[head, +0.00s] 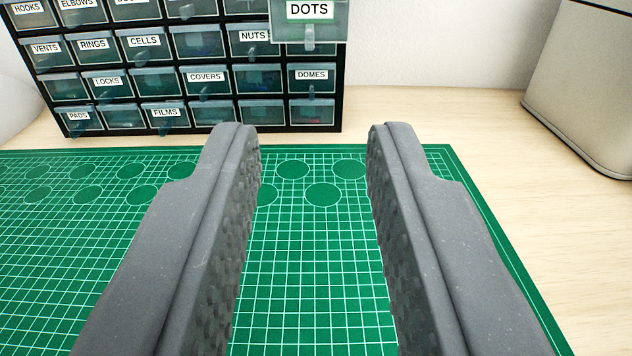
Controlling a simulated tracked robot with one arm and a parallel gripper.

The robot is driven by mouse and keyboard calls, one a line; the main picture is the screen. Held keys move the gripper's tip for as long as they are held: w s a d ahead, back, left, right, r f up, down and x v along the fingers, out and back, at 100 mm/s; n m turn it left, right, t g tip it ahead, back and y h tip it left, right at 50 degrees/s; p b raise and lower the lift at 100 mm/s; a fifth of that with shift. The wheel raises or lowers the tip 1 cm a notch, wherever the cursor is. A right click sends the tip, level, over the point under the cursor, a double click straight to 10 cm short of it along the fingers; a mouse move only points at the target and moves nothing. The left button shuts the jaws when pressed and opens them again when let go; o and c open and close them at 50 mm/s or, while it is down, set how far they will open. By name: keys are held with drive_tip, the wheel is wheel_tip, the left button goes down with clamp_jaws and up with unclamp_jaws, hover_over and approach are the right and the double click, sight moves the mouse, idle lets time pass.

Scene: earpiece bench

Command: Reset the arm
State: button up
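My gripper (314,160) is open, with its two dark grey fingers wide apart and nothing between them. The fingers have dimpled inner pads and reach forward over a green cutting mat (310,245) with a white grid and several outlined circles. I cannot tell the exact height of the fingertips above the mat. No object is held.
A black drawer cabinet (338,90) with labelled translucent drawers stands behind the mat. Its DOTS drawer (309,28) sticks out towards me. A beige-grey box (590,85) stands at the back right. The wooden table (560,240) is bare right of the mat.

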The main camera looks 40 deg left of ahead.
drive_tip(key=shift+s+d, duration=0.1)
drive_tip(key=shift+s, duration=0.05)
idle(0.3)
drive_tip(key=w+d+r+m+t+h, duration=0.2)
drive_tip(key=d+r+h, duration=0.35)
drive_tip(key=r, duration=0.55)
drive_tip(key=w+d+r+m+t+h, duration=0.2)
drive_tip(key=d+r+h, duration=0.3)
drive_tip(key=r, duration=0.7)
drive_tip(key=s+d+r+m+g, duration=0.1)
drive_tip(key=s+d+r, duration=0.2)
drive_tip(key=s+r, duration=0.5)
drive_tip(key=s+d+r+m+g, duration=0.1)
drive_tip(key=s+d+r+m, duration=0.1)
drive_tip(key=s+r, duration=0.7)
drive_tip(key=shift+s+d+m+g+h, duration=0.3)
drive_tip(key=shift+s+d+h, duration=0.1)
drive_tip(key=shift+d+h, duration=0.05)
